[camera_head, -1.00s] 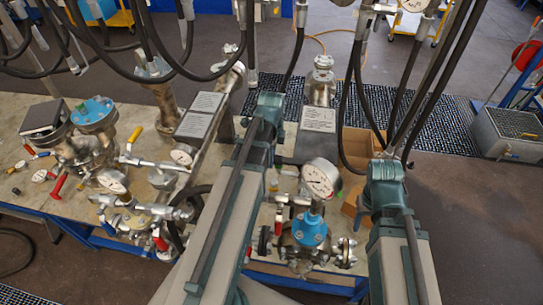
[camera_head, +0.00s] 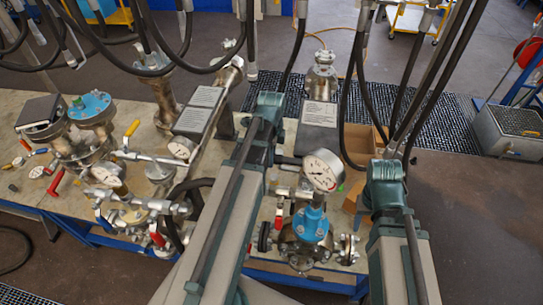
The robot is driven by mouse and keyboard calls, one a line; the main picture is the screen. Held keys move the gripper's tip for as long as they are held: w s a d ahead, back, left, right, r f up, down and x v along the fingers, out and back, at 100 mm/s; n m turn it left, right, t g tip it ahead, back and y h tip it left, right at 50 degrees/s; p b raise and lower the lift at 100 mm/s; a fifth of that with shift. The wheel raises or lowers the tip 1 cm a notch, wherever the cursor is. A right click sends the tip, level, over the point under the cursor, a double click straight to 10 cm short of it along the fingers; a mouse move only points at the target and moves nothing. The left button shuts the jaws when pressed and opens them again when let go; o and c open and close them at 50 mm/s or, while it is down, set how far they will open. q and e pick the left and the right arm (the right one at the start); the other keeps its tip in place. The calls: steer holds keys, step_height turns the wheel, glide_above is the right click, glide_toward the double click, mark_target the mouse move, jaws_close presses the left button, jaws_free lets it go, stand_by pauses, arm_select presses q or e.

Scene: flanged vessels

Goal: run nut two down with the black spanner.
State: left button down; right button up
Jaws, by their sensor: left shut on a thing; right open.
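A flanged vessel with a blue neck (camera_head: 311,224) stands on the bench between my two arms, with a round white gauge (camera_head: 322,171) above it. Another vessel with a blue flange (camera_head: 90,106) stands at the far left. Their nuts are too small to tell apart, and I cannot pick out nut two. A short dark bar (camera_head: 287,160) shows between my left arm and the gauge; I cannot tell whether it is the black spanner. My arm links come up from below to teal joints, and neither gripper's jaws show.
The bench (camera_head: 30,218) is crowded with valves, pipes and gauges. Dark hoses (camera_head: 355,90) hang across the upper part. A cardboard box (camera_head: 358,143) stands behind the near vessel. A grey metal tank (camera_head: 508,130) is at the right, with open floor (camera_head: 480,220) in front of it.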

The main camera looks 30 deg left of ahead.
arm_select(q)
steer(key=shift+f+b, duration=0.7)
steer(key=shift+f, duration=0.1)
steer(key=w+d+m, duration=0.2)
steer(key=w+m, duration=0.9)
steer(key=w, duration=0.1)
steer(key=r+p, duration=0.5)
steer(key=shift+s+d, duration=0.15)
steer(key=shift+s, duration=0.2)
stand_by(0.6)
